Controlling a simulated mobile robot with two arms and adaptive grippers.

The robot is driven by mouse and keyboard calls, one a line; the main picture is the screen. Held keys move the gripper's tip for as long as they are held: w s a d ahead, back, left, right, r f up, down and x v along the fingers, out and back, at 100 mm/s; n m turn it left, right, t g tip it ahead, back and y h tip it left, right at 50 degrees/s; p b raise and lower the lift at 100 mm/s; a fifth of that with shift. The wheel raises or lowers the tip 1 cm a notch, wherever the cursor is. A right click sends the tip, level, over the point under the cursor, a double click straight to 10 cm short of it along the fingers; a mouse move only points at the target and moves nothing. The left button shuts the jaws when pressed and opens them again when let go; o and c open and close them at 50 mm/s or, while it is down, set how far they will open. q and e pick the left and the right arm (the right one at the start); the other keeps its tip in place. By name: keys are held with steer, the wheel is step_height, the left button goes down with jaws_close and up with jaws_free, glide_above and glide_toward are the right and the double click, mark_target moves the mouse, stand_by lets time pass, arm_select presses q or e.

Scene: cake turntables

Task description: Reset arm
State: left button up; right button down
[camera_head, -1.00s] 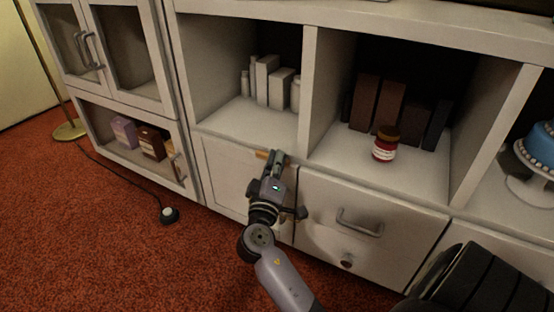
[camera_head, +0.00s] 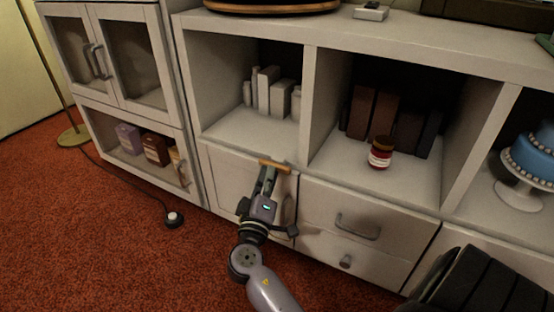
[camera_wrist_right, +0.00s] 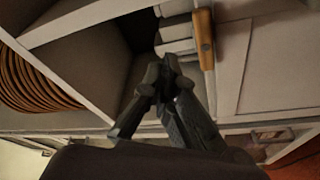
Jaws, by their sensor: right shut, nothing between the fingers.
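My right gripper (camera_head: 266,172) is shut and empty in front of the lower left cabinet door (camera_head: 228,182). A wooden handle (camera_head: 274,164) sits at the top of that door, just beyond the fingertips. In the right wrist view my shut gripper (camera_wrist_right: 163,70) points toward the cabinet, and the wooden handle (camera_wrist_right: 206,40) lies to its right, apart from the fingers. My left gripper is not in view.
A red jar (camera_head: 380,153) stands in the middle cubby and a blue cake (camera_head: 537,152) in the right one. Drawers with a metal handle (camera_head: 357,227) are right of the gripper. Red carpet (camera_head: 100,240) is open at left, with a cord and a small switch (camera_head: 173,219).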

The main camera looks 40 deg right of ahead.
steer(key=shift+s+a+f, duration=0.2)
steer(key=shift+s+a, duration=0.05)
steer(key=shift+a, duration=0.3)
steer(key=shift+s+a+f, duration=0.15)
steer(key=shift+s+a, duration=0.05)
steer(key=shift+a, duration=0.4)
steer(key=shift+s+a+f, duration=0.2)
steer(key=shift+s+a, duration=0.05)
steer(key=shift+a, duration=0.3)
